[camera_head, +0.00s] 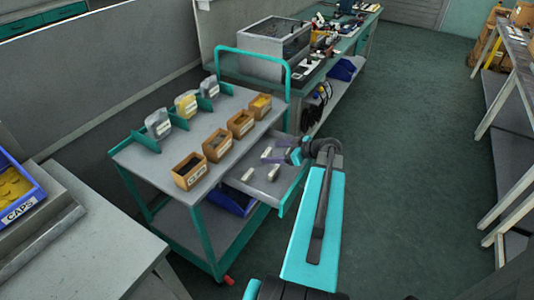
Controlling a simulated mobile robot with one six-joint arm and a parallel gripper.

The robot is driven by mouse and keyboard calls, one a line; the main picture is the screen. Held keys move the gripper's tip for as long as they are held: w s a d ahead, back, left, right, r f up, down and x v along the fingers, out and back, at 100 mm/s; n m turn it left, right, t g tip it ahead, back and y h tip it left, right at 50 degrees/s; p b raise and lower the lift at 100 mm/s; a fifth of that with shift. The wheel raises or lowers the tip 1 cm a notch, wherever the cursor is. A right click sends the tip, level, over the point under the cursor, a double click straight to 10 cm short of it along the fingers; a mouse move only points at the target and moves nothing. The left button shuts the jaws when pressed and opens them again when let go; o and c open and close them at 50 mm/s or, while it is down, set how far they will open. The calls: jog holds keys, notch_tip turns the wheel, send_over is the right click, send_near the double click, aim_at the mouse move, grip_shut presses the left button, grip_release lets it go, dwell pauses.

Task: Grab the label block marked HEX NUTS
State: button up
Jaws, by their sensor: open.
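Several small white label blocks lie in the open drawer (240,188) of a teal and grey cart. One label block (247,175) is at the left and another label block (273,173) is to its right. A further pale block (267,152) shows close to my fingers. The markings on the blocks are too small to read, so I cannot tell which one says HEX NUTS. My gripper (272,151) is open above the back part of the drawer, with nothing seen held. Its height over the blocks is hard to judge.
The cart top (185,137) bears a row of brown boxes (217,145) and clear-fronted holders (158,122). A teal handle (287,75) rises at its far end. A workbench (345,45) stands behind. A blue CAPS bin (20,190) is at left.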

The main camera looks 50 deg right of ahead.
aim_at(266, 155)
jog(key=shift+p+x, duration=0.35)
jog(key=shift+x, duration=1.05)
jog(key=c, duration=1.1)
jog(key=shift+c, duration=0.2)
jog(key=shift+r, duration=0.2)
